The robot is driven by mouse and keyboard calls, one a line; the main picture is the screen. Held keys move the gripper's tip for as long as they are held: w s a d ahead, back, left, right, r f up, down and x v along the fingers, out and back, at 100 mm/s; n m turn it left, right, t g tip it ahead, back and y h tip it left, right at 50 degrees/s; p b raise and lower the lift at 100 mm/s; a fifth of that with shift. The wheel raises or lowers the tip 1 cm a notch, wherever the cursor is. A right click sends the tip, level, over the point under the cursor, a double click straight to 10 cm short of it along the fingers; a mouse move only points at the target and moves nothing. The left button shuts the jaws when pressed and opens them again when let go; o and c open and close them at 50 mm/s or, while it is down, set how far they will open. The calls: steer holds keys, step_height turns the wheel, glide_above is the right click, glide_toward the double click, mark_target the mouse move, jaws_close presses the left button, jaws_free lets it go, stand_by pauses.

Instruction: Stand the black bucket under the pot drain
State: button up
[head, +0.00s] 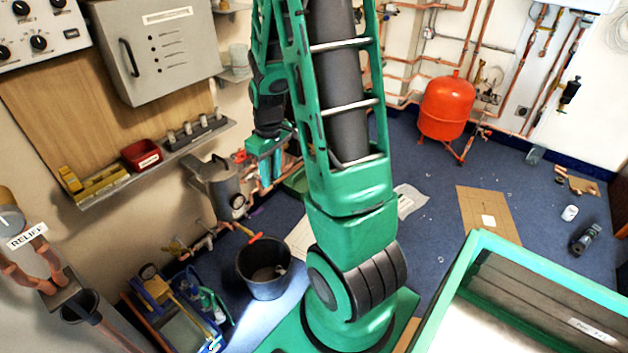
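The black bucket (265,282) stands upright on the blue floor, left of my arm's base. Its open top shows, with something small and pale inside that I cannot make out. A grey metal pot (222,187) sits by the left wall, above and behind the bucket in the picture. A short fitting with an orange-red end (246,232) shows below the pot, close to the bucket's far rim; I cannot tell if it is the drain. My gripper (266,160) hangs to the right of the pot, above the bucket and apart from it. Its fingertips are not clear.
Copper pipes and valves (200,240) run low along the left wall. A blue tool tray (185,310) lies left of the bucket. A shelf (150,165) juts out above. A red vessel (447,105) stands at the back. The floor right of my arm has cardboard (487,215).

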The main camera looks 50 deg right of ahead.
steer(key=s+a+r+m, duration=0.3)
steer(key=s+r, duration=0.4)
steer(key=s, duration=0.4)
steer(key=s+a+r+m+g, duration=0.1)
steer(key=s+a+r+m, duration=0.2)
steer(key=s+r, duration=0.4)
steer(key=shift+s+a+m, duration=0.4)
steer(key=shift+s+m, duration=0.2)
steer(key=shift+s, duration=1.45)
